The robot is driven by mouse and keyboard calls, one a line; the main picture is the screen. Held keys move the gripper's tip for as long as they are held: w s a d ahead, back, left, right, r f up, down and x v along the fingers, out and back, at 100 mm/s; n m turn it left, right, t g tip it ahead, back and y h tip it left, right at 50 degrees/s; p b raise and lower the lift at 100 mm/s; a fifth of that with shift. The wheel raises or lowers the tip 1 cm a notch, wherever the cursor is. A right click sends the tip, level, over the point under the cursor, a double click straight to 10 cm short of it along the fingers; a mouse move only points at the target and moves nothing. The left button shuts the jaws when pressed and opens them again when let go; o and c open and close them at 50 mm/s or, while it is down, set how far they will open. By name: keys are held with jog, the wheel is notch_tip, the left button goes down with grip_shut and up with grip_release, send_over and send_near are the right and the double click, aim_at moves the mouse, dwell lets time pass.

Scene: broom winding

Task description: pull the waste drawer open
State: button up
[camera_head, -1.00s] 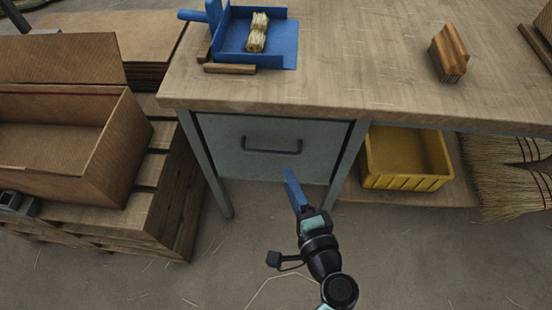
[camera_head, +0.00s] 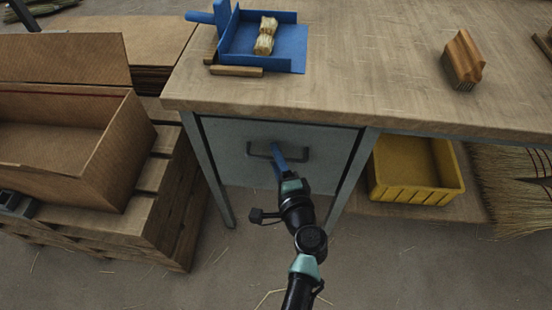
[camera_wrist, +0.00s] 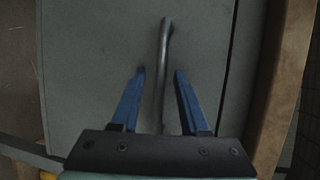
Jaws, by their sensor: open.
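The waste drawer (camera_head: 230,165) is a grey front under the left end of the workbench, and it looks shut. Its dark bar handle (camera_head: 260,154) runs across the upper middle of the front. My gripper (camera_head: 277,150) is at the handle, with its blue fingers over the handle's middle and right part. In the wrist view the handle (camera_wrist: 163,70) runs between the two open blue fingers (camera_wrist: 159,75), with a gap on each side. The grey drawer front (camera_wrist: 95,60) lies behind them.
A yellow bin (camera_head: 415,185) sits on the lower shelf to the right. An open cardboard box (camera_head: 60,155) rests on a pallet to the left. The floor before the drawer is clear.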

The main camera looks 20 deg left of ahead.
jog(key=shift+w, duration=0.1)
grip_shut()
dwell(1.4)
